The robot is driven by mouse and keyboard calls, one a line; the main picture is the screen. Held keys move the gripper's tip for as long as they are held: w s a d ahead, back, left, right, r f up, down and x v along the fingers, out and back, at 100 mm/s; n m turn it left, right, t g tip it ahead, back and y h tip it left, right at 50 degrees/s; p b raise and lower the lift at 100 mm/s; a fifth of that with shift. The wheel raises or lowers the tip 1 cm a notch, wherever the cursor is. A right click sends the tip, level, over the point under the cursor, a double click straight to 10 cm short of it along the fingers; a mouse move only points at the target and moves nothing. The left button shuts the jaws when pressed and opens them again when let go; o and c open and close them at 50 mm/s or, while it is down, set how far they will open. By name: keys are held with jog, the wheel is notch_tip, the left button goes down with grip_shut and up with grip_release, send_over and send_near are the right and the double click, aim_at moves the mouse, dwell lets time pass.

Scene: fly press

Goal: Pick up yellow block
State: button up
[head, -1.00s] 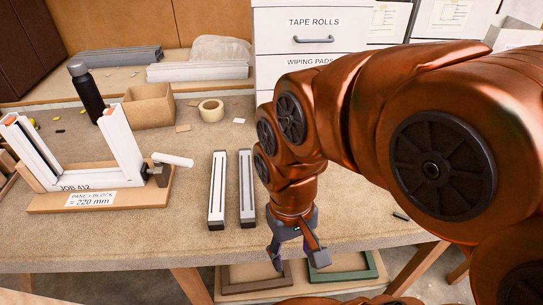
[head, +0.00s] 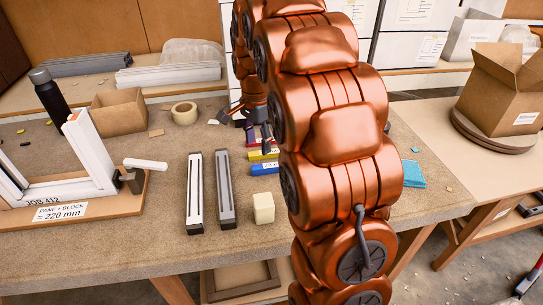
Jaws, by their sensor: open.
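The yellow block (head: 260,155) is a flat strip lying on the bench, partly hidden on its right by my arm. A blue block (head: 264,169) lies in front of it. Reddish and purple pieces (head: 248,138) lie just behind it. My gripper (head: 244,126) is open and points down behind the yellow block, over or beside the purple piece. Its fingers look apart from the yellow block, but their height is unclear, and my arm covers part of that area.
Two grey-white rails (head: 211,192) and a cream cube (head: 263,208) lie in front. A white frame (head: 85,160) stands on a board at the left. A cardboard box (head: 118,112) and a tape roll (head: 185,113) are behind. A cyan block (head: 413,173) lies at the right.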

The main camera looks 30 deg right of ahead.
aim_at(271, 154)
jog(key=w+d+f+m, duration=0.1)
jog(key=w+d+m, duration=0.1)
jog(key=d, duration=0.1)
jog(key=w+d+f+m, duration=0.2)
jog(key=w+d, duration=0.1)
jog(key=w+d+f+m+b, duration=0.1)
jog(key=w+d+f+m, duration=0.1)
jog(key=w+d, duration=0.1)
jog(key=shift+w+d+f+t, duration=0.1)
jog(key=shift+w+d+t, duration=0.05)
jog(key=shift+d+t, duration=0.2)
jog(key=shift+f+p, duration=0.5)
jog(key=shift+f, duration=0.85)
jog(key=shift+s+a+f+p, duration=0.15)
jog(key=shift+f+p, duration=0.3)
jog(key=shift+f, duration=0.15)
jog(key=shift+s+a+f+p, duration=0.1)
jog(key=shift+s+f+p, duration=0.05)
jog(key=shift+f+p, duration=0.35)
jog(key=shift+f, duration=1.45)
grip_shut()
